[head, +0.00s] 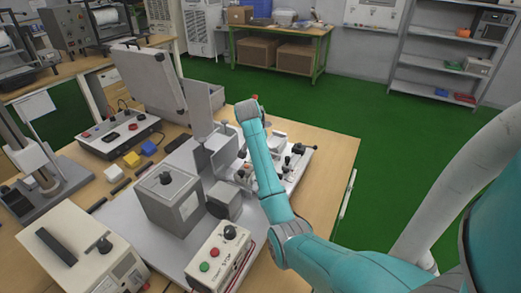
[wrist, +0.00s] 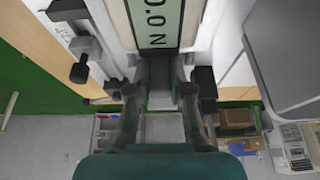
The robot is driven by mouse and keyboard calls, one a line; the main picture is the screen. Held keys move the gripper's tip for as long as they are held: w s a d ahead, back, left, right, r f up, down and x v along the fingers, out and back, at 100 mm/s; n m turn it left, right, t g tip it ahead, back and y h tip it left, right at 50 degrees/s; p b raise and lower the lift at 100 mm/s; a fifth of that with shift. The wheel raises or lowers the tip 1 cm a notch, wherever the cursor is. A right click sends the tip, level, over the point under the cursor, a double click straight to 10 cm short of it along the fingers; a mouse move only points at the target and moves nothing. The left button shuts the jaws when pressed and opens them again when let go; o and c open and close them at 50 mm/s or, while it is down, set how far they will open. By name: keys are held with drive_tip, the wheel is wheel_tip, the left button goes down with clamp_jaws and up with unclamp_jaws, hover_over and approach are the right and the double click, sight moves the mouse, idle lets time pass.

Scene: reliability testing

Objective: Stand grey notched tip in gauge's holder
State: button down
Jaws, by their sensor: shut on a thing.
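In the wrist view, my gripper (wrist: 161,88) is shut on a small grey piece (wrist: 160,75), which I take to be the notched tip. Its notch cannot be made out. The force gauge (wrist: 155,18) is just beyond my fingers, its pale green display reading 0.0 N sideways. The piece lies close to the gauge's end; whether it touches or sits in the holder I cannot tell. The holder itself is not clearly visible. In the head view, my teal arm reaches over the bench fixture and hides my fingers and the piece.
The wooden bench (head: 338,152) carries a grey cube-shaped housing (head: 170,203), a control box with red and green buttons (head: 222,258) and an open case (head: 150,85). Yellow and blue blocks (head: 132,159) lie left of the fixture. Green floor is clear behind the bench.

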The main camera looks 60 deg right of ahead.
drive_tip(key=shift+f, duration=0.2)
drive_tip(key=shift+s+f, duration=0.1)
drive_tip(key=shift+f, duration=0.2)
drive_tip(key=c, duration=1.2)
unclamp_jaws()
drive_tip(key=shift+a+f, duration=0.1)
drive_tip(key=shift+o, duration=0.7)
drive_tip(key=shift+f, duration=0.1)
